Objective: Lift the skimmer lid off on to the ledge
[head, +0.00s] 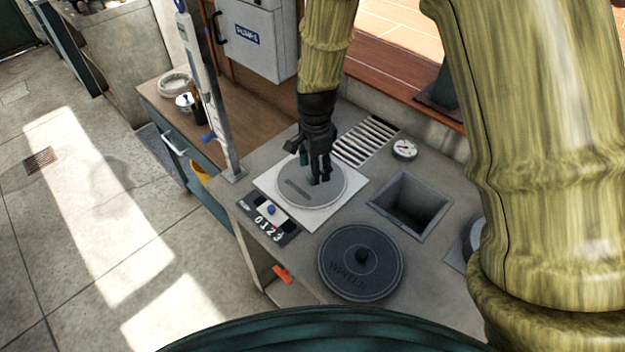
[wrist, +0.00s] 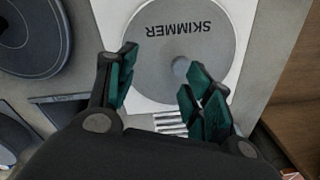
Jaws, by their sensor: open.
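The skimmer lid (head: 311,189) is a round grey disc set in a pale square plate (head: 281,208) on the grey ledge. In the wrist view the lid (wrist: 203,30) shows the word SKIMMER upside down and a small round knob (wrist: 181,66). My gripper (head: 318,176) is over the lid, pointing down. In the wrist view its green-padded fingers (wrist: 158,92) are spread apart, with the knob appearing between and just beyond their tips. Nothing is held. The head view does not show whether the fingers touch the lid.
A dark round lid marked WINTER (head: 345,278) lies in front. A square open pit (head: 408,207) is to the right, with a gauge (head: 404,149) and slotted grate (head: 365,141) behind. A dial plate marked with numbers (head: 268,220) and an upright post (head: 214,110) stand left.

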